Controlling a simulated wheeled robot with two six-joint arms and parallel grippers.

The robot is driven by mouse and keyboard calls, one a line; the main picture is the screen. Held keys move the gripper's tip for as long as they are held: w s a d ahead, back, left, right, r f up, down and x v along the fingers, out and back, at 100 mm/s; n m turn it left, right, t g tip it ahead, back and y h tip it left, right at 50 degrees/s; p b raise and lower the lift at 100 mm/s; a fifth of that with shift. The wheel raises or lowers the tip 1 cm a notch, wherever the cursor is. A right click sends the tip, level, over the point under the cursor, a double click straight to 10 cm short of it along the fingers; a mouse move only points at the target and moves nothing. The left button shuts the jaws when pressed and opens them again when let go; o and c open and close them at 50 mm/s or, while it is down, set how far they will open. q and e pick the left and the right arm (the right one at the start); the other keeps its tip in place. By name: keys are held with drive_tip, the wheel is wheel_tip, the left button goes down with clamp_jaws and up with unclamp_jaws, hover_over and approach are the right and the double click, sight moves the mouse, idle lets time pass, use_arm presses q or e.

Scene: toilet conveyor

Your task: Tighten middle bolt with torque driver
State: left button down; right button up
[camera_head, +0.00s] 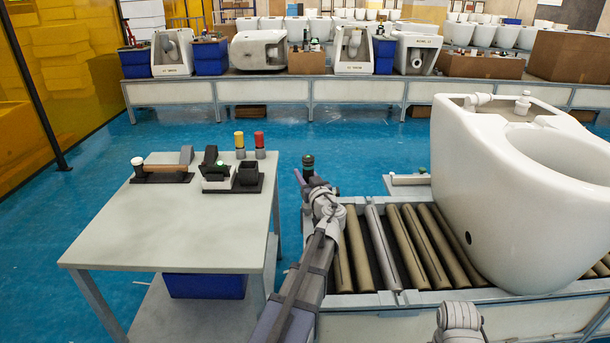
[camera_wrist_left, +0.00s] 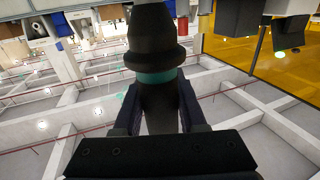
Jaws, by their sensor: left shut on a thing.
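My left gripper (camera_head: 307,182) is above the gap between the grey table and the roller conveyor. It is shut on a black driver (camera_head: 308,161) with a green band. In the left wrist view the black driver (camera_wrist_left: 155,40) stands between the two fingers (camera_wrist_left: 160,115), its teal band just beyond the fingertips. A white toilet (camera_head: 510,200) sits on the conveyor to the right, clear of the gripper. Its side shows a small dark hole, and white fittings lie on its top. I cannot make out a middle bolt. My right gripper is out of view.
The grey table (camera_head: 160,230) on the left carries dark tool holders (camera_head: 232,178), a yellow-topped piece (camera_head: 240,145) and a red-topped piece (camera_head: 259,145). Conveyor rollers (camera_head: 400,245) are bare left of the toilet. A long bench (camera_head: 280,90) with several toilets stands behind.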

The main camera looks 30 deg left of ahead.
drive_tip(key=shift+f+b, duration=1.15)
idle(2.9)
